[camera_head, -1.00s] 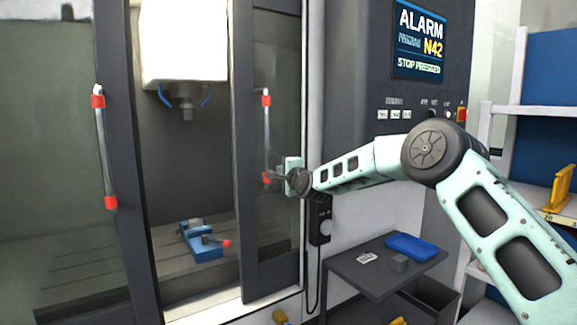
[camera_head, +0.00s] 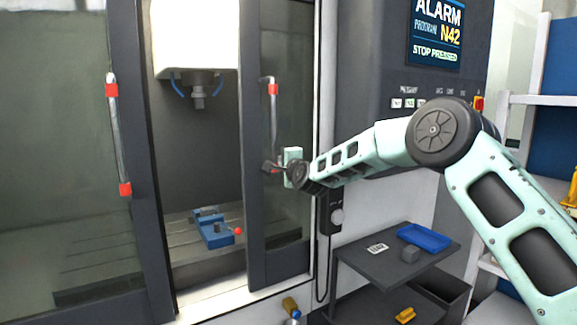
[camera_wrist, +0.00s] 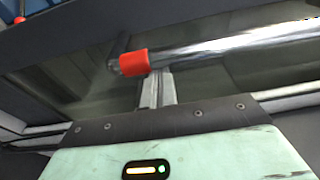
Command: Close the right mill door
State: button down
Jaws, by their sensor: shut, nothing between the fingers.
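The right mill door (camera_head: 257,215) is a dark-framed sliding panel with glass. It stands apart from the left door (camera_head: 150,215), leaving an open gap between them. The right door's handle (camera_head: 273,110) is an upright metal bar with red ends. My gripper (camera_head: 268,167) is at the handle's lower end, shut with nothing held. In the wrist view, the shut fingers (camera_wrist: 157,90) point at the handle beside its red end piece (camera_wrist: 133,63). The fingertips are partly hidden behind the bar, and I cannot tell whether they touch it.
A blue vise (camera_head: 213,230) sits inside the mill under the white spindle head (camera_head: 195,40). A dark side table (camera_head: 355,262) with a blue tray (camera_head: 424,237) stands below my arm at the right. The alarm screen (camera_head: 436,30) is above.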

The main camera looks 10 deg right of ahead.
jog(key=s+a+b, duration=0.1)
jog(key=s+a, duration=0.3)
jog(key=a, duration=0.9)
jog(key=s+a+b, duration=0.1)
jog(key=s+a, duration=0.3)
jog(key=a, duration=1)
jog(key=shift+s, duration=0.4)
